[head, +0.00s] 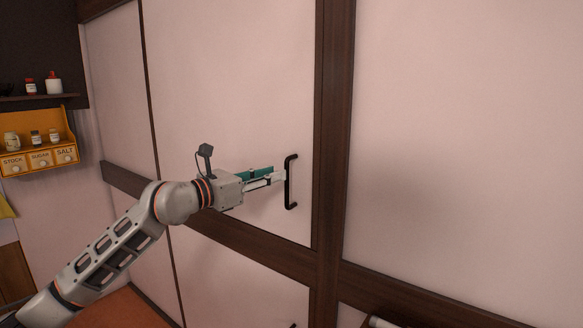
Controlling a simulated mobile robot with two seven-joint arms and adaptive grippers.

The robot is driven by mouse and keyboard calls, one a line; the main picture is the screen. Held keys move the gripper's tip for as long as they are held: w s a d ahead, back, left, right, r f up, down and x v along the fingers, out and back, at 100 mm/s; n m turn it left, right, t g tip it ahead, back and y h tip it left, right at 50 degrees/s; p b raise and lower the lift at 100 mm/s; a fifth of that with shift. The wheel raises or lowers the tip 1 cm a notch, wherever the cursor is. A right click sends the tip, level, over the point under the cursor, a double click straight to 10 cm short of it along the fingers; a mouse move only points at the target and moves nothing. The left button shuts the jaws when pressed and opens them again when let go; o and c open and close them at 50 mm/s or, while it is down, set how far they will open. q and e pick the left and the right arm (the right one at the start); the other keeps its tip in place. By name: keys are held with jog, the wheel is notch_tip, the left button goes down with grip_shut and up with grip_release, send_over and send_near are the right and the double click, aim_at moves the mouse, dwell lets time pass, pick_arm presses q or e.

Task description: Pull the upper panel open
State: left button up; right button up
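The upper panel (225,80) is a tall pale pink door in a dark wood frame, and it looks shut. Its black bar handle (288,185) stands upright near the panel's lower right corner. My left gripper (277,174) points right at the handle's middle, its fingertips just left of the bar in the picture. Its two fingers, one with a green face, look apart with nothing between them. I cannot tell how far in depth the tips are from the bar. My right gripper is not in view.
A dark vertical post (333,130) stands right of the panel, with another pale panel (460,130) beyond it. A dark rail (255,244) runs below. At the far left, an orange spice rack (40,157) hangs under a dark shelf (40,98) with small bottles.

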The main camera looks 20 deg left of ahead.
pick_arm(q)
jog(key=shift+x, duration=2.8)
grip_shut()
